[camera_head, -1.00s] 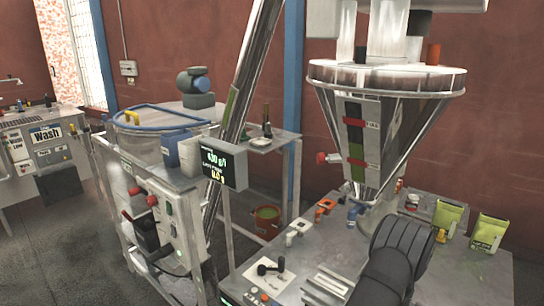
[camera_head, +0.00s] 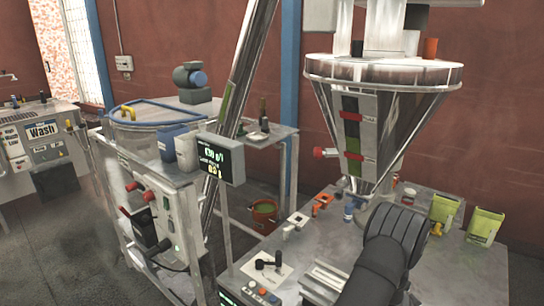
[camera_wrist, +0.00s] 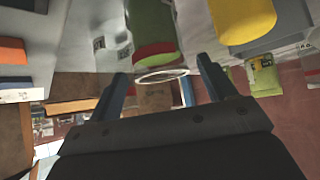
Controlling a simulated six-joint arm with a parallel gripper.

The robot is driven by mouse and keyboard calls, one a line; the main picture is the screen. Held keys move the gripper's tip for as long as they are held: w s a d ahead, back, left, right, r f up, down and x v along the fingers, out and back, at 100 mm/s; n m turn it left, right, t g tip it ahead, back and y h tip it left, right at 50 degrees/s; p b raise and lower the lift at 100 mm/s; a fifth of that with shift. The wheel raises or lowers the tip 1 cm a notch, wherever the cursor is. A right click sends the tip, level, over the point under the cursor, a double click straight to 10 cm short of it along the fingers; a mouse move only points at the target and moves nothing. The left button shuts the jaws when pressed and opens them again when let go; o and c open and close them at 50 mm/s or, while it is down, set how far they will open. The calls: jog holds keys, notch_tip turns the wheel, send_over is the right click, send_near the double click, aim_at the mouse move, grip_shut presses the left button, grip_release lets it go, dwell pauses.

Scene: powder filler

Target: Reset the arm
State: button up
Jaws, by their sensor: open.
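My dark grey arm (camera_head: 385,262) rises at the bottom right of the head view, in front of the bench and below the steel hopper (camera_head: 385,115). The head view does not show my gripper's fingers clearly. In the wrist view my gripper (camera_wrist: 160,84) has its two blue-grey fingers spread wide apart with nothing held between them. Beyond the fingers are a green cylinder with a red end (camera_wrist: 153,30) and a pale ring (camera_wrist: 162,75). Their distance from the fingertips is hard to tell.
Green pouches (camera_head: 484,226) stand at the bench's right. A small lever (camera_head: 267,262) sits on the bench's left part. A display (camera_head: 221,158), a blue-rimmed vat (camera_head: 150,118) and a red bucket (camera_head: 264,214) are further left. The wrist view shows a yellow cylinder (camera_wrist: 243,20).

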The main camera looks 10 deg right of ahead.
jog(key=x, duration=0.5)
jog(key=shift+a, duration=0.1)
notch_tip(320, 180, up, 10)
jog(key=shift+r, duration=0.25)
jog(key=w+a+r+n+t, duration=0.1)
jog(key=w+a+r, duration=0.25)
jog(key=a, duration=0.35)
jog(key=w+a+r+n+t+y, duration=0.1)
jog(key=w+a+r+n, duration=0.1)
jog(key=w+a+r, duration=0.3)
jog(key=w+a+r+n+t, duration=0.1)
jog(key=w+a, duration=0.1)
jog(key=a, duration=0.6)
jog(key=w+a+f, duration=0.2)
jog(key=w, duration=0.1)
jog(key=w+a+f, duration=0.2)
jog(key=w+f, duration=0.1)
jog(key=w, duration=0.1)
jog(key=w+a+f, duration=0.2)
jog(key=w+f, duration=0.1)
jog(key=shift+w+a+f, duration=0.1)
jog(key=shift+w+a, duration=0.1)
jog(key=shift+a, duration=0.15)
